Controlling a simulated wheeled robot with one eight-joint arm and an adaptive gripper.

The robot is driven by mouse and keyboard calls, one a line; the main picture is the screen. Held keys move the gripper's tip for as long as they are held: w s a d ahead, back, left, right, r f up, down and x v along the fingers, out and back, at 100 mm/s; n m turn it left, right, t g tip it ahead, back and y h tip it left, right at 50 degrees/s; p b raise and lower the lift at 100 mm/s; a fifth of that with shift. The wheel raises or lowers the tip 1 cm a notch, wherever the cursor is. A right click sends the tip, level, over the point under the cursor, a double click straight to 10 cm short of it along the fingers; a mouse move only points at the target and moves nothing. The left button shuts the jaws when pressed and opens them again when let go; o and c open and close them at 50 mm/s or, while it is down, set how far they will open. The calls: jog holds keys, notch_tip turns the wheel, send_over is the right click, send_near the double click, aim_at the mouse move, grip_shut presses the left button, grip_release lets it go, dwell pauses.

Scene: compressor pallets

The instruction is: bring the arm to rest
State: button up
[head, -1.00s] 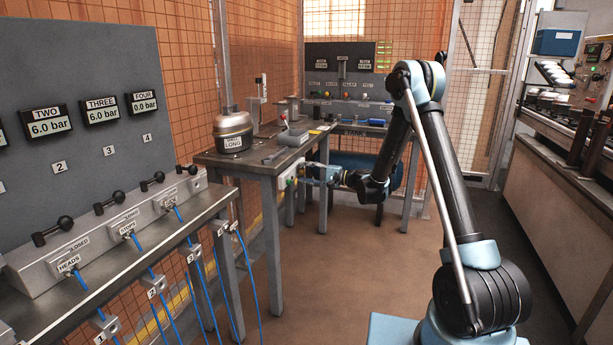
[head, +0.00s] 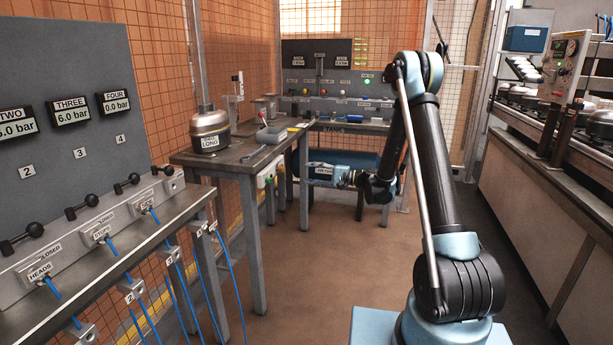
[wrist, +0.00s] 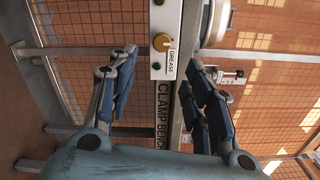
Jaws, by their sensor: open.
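My arm (head: 425,150) rises from its base at the right of the head view, bends at a high elbow and comes down to the wrist. My gripper (head: 313,173) is low beside the clamp bench (head: 215,165), pointing left toward its edge. In the wrist view my gripper (wrist: 160,88) is open, its two blue-padded fingers spread apart with nothing between them.
A steel "LONG" vessel (head: 210,130) stands on the clamp bench. A valve panel (head: 75,240) with blue hoses is at the left. A gauge panel (head: 325,75) and blue tank (head: 345,158) are behind. A conveyor bench (head: 530,165) runs along the right. The floor between is open.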

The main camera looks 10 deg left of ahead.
dwell(0.3)
jog(key=s+d+r+n+t+h, duration=0.1)
jog(key=s+d+r+h, duration=0.3)
jog(key=s+d, duration=0.4)
jog(key=s+d+r+n+h, duration=0.1)
jog(key=s+d+r+h, duration=0.25)
jog(key=s+d, duration=0.4)
jog(key=s+d+f+h, duration=0.3)
jog(key=s+d, duration=0.5)
jog(key=s+d+f+n+h, duration=0.1)
jog(key=s+d+f+h, duration=0.2)
jog(key=s+d, duration=0.5)
jog(key=s+d+f+h, duration=0.3)
jog(key=s+d+h, duration=0.1)
jog(key=s+d, duration=0.5)
jog(key=shift+s, duration=0.5)
jog(key=shift+h, duration=0.25)
jog(key=shift+c, duration=0.6)
